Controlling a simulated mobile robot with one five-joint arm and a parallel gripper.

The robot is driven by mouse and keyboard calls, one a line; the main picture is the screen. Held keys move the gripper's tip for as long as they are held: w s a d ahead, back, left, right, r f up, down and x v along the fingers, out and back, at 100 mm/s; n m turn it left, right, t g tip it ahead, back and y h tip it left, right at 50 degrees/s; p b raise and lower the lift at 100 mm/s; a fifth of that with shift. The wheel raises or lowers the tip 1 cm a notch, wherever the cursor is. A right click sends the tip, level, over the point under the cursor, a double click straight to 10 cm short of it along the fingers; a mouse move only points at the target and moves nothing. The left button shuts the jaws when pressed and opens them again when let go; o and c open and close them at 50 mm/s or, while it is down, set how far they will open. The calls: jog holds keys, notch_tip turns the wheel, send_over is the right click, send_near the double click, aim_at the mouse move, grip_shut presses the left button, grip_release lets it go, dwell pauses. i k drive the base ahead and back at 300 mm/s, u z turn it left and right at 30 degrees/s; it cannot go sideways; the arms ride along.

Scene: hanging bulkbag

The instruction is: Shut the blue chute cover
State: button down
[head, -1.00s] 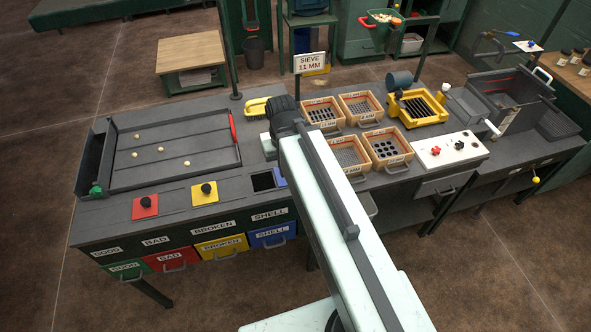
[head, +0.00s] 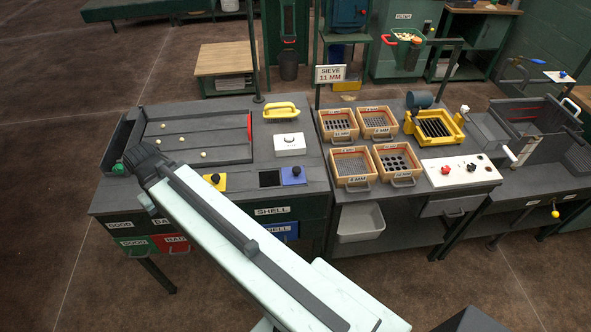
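The blue chute cover (head: 293,176) is a small blue plate with a black knob on the sorting bench top. It lies just right of a square dark chute opening (head: 269,179), which is uncovered. The dark end of my arm, with my gripper (head: 142,160), is at the left of the bench, well left of the blue cover. The fingers cannot be made out, so open or shut does not show. The blue shell drawer (head: 286,230) is below the bench front, partly hidden by my arm.
A white box (head: 290,145) and a yellow-handled tool (head: 281,110) stand behind the blue cover. A sorting tray (head: 200,135) with several pale balls fills the back left. Sieve boxes (head: 352,166) stand to the right. The bench in front of the blue cover is clear.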

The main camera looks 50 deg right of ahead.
aim_at(294, 175)
jog(key=z, duration=0.05)
jog(key=k, duration=0.85)
jog(key=u, duration=0.4)
jog(key=i, duration=0.5)
jog(key=u, duration=0.05)
